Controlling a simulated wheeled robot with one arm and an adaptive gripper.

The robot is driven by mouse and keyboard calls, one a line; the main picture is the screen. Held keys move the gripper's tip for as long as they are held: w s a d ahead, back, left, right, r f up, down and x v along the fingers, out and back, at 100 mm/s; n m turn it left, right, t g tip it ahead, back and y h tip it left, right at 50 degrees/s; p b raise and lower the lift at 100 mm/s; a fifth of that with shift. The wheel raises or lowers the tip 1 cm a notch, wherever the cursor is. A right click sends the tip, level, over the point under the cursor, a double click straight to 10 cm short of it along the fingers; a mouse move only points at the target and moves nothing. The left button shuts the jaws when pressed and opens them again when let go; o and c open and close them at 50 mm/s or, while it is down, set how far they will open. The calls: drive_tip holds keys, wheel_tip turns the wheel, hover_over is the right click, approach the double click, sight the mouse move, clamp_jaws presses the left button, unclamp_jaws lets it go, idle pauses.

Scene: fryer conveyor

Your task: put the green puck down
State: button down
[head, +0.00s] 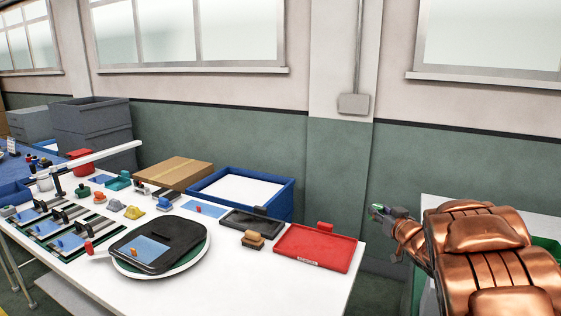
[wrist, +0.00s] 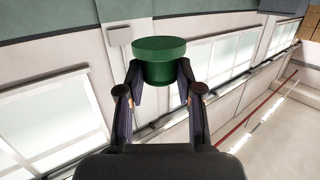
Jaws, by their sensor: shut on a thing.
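The green puck (wrist: 158,52) is a short round piece with a wider rim, held between the two fingertips of my gripper (wrist: 160,78) in the wrist view. Walls and windows show behind it, with no surface touching it. In the head view my gripper (head: 384,212) is at the right of the white table, in front of the green wall. It points left and is apart from the table. Only a small bit of green shows at its tip there, so the puck is hard to make out.
A white table (head: 230,270) on the left carries a red tray (head: 312,248), a black tray (head: 250,222), a round stand with a black plate (head: 165,243), a blue bin (head: 285,200) and several small coloured pieces. Another white surface (head: 440,203) lies behind my arm at right.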

drive_tip(key=w+a+r+m+h, duration=0.2)
drive_tip(key=a, duration=0.9)
drive_tip(key=s+d+f+n+y, duration=0.1)
drive_tip(key=s+d, duration=0.1)
drive_tip(key=d, duration=0.5)
drive_tip(key=s+d+f+n+y, duration=0.1)
drive_tip(key=s+d+y, duration=0.1)
drive_tip(key=d, duration=0.6)
drive_tip(key=s+d+f+n+y, duration=0.1)
drive_tip(key=s+d+n, duration=0.1)
drive_tip(key=s+d, duration=1.1)
drive_tip(key=shift+d+f+g+y, duration=0.3)
drive_tip(key=shift+d+f, duration=0.1)
drive_tip(key=shift+d, duration=0.1)
drive_tip(key=shift+f, duration=0.1)
drive_tip(key=shift+f+p, duration=1.05)
drive_tip(key=shift+f, duration=3.7)
